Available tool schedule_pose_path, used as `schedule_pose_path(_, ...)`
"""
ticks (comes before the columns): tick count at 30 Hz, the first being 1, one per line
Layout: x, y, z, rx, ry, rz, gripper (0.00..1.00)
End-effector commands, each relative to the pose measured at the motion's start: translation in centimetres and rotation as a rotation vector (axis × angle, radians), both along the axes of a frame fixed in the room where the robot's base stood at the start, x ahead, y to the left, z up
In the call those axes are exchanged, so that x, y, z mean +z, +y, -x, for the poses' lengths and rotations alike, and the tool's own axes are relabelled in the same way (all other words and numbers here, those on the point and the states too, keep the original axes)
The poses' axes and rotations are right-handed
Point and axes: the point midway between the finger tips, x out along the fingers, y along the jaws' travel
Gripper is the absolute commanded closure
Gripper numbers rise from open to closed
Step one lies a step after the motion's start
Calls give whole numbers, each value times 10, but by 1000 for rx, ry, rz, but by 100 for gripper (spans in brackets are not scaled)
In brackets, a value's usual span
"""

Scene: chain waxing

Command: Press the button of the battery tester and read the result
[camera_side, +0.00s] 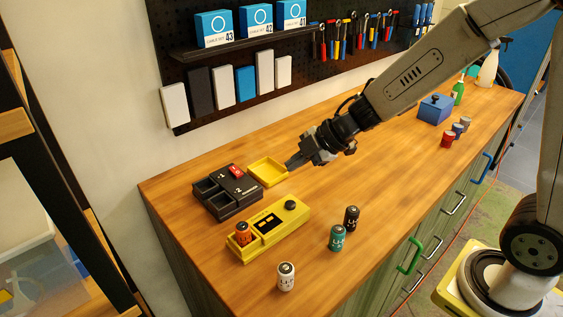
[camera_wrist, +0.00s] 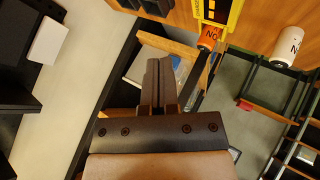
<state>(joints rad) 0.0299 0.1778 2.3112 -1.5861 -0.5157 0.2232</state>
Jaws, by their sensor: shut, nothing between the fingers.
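The yellow battery tester (camera_side: 262,238) lies on the bench. An orange battery (camera_side: 243,235) sits in its left end, a dark display (camera_side: 267,222) is in the middle, and a round black button (camera_side: 290,205) is at the right end. No result is readable on the display. In the wrist view the tester (camera_wrist: 222,20) is cut off at the top, with the orange battery (camera_wrist: 208,38) at its end; its button is out of view there. My gripper (camera_side: 288,166) is shut and empty, above the bench beyond the tester, near a yellow tray. Its closed fingers (camera_wrist: 160,72) show in the wrist view.
The yellow tray (camera_side: 282,176) and a black holder (camera_side: 232,207) with a red part lie behind the tester. A white battery (camera_side: 286,277), a green battery (camera_side: 337,238) and a black battery (camera_side: 351,217) stand in front. A blue box (camera_side: 435,110) is farther right. Bench between is clear.

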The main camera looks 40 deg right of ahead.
Motion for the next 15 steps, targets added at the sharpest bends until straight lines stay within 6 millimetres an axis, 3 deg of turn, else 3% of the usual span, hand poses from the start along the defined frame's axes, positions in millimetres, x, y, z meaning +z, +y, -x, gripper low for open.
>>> schedule_pose_path(15, -49, 0, 1, 0, 5, 0, 100)
